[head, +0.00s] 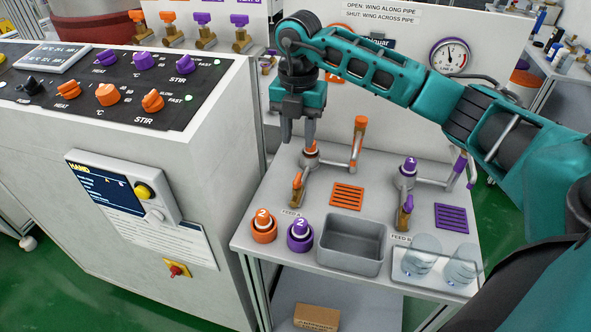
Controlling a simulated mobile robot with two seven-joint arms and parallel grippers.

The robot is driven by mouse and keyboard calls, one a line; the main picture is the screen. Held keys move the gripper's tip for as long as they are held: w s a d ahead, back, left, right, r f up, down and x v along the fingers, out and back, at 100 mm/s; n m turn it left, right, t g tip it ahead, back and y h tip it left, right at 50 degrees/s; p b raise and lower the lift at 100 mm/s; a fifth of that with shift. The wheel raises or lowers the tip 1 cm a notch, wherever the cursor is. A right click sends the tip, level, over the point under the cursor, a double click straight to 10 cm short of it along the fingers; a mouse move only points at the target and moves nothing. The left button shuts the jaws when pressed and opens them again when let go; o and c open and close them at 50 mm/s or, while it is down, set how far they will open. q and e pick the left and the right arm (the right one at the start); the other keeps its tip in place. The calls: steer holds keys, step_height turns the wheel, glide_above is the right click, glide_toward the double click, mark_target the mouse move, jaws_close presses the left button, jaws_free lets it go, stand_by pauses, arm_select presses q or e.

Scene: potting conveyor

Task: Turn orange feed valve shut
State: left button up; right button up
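On the bench, the orange feed assembly (310,150) stands at the "FEED A" label, with grey pipe arms. Its front arm ends in a brass valve with an orange wing (296,183). An orange upright piece (359,135) rises at its back right. My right gripper (298,138) points down just above and behind the front valve, close to the top of the assembly. Its fingers look apart, with nothing seen between them; they partly hide the assembly's top. I cannot tell whether they touch it. My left gripper is out of view.
A purple feed assembly (408,172) stands to the right. A control cabinet (205,130) stands left; a gauge (450,55) is on the back panel.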

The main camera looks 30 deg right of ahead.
mark_target(297, 178)
step_height(297, 178, down, 11)
steer(key=shift+a+f, duration=0.1)
steer(key=shift+f, duration=0.05)
steer(key=shift+c, duration=0.2)
jaws_close()
